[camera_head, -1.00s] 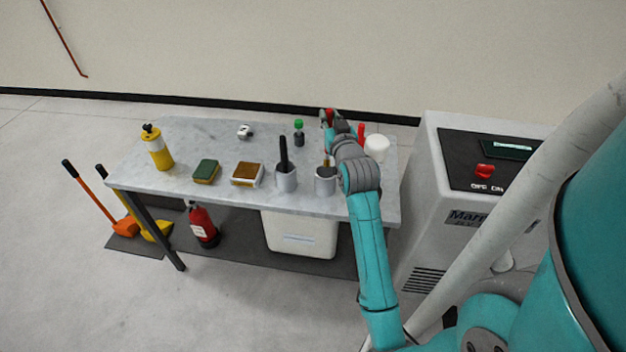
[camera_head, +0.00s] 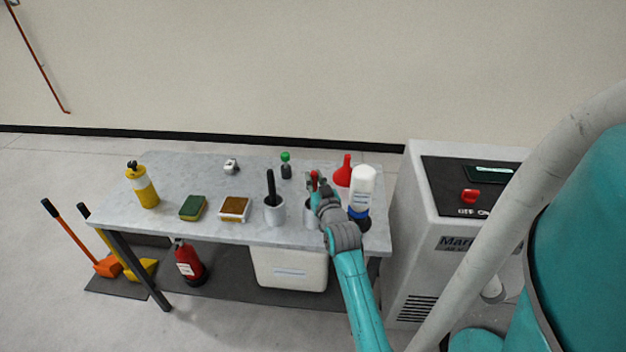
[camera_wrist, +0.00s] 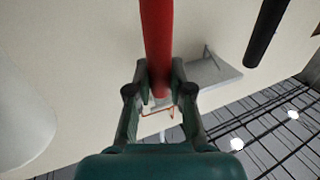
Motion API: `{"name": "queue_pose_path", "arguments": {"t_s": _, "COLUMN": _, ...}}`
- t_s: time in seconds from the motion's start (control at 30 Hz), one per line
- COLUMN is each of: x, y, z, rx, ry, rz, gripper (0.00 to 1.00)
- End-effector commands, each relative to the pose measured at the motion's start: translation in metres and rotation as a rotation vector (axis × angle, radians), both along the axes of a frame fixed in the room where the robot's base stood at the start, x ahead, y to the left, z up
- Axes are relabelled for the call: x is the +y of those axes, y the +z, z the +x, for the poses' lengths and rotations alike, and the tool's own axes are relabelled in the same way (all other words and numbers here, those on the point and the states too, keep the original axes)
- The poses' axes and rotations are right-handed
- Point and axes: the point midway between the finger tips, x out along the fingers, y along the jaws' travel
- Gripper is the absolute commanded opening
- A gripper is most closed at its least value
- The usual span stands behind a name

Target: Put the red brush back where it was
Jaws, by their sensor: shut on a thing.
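The red brush (camera_wrist: 157,40) shows in the wrist view as a red handle running from the top edge down between my fingers. My gripper (camera_wrist: 155,80) is shut on it. In the head view only a small red part of the brush (camera_head: 314,177) shows at my gripper (camera_head: 316,186). A pale cup (camera_head: 309,214) stands on the table just below and left of my gripper, partly hidden by it. The brush's lower end is hidden, so I cannot tell whether it is inside the cup.
A cup with a black handle (camera_head: 271,186) stands left of my gripper. A white bottle with a blue base (camera_head: 362,184) stands close on the right, with a red funnel (camera_head: 344,172) behind. A sponge (camera_head: 192,208) and yellow bottle (camera_head: 145,188) are further left on the table (camera_head: 175,228).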

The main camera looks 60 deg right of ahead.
Motion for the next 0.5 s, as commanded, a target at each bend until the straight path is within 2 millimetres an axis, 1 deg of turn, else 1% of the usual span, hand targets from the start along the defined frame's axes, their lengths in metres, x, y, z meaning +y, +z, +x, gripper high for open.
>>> {"name": "queue_pose_path", "arguments": {"t_s": 0.23, "x": -0.0001, "y": -0.0035, "z": 0.0004, "rx": 0.001, "ry": 0.000, "rz": 0.001, "gripper": 0.00}}
{"name": "queue_pose_path", "arguments": {"t_s": 0.27, "x": -0.0001, "y": -0.0035, "z": 0.0005, "rx": 0.001, "ry": 0.000, "rz": 0.001, "gripper": 0.25}}
{"name": "queue_pose_path", "arguments": {"t_s": 0.3, "x": -0.0001, "y": -0.0034, "z": 0.0006, "rx": 0.001, "ry": 0.000, "rz": 0.000, "gripper": 0.35}}
{"name": "queue_pose_path", "arguments": {"t_s": 0.33, "x": -0.0001, "y": -0.0034, "z": 0.0006, "rx": 0.001, "ry": 0.000, "rz": 0.000, "gripper": 0.43}}
{"name": "queue_pose_path", "arguments": {"t_s": 0.37, "x": 0.0000, "y": -0.0034, "z": 0.0007, "rx": 0.001, "ry": 0.000, "rz": 0.000, "gripper": 0.45}}
{"name": "queue_pose_path", "arguments": {"t_s": 0.5, "x": -0.0001, "y": -0.0035, "z": 0.0009, "rx": 0.002, "ry": 0.000, "rz": 0.001, "gripper": 0.45}}
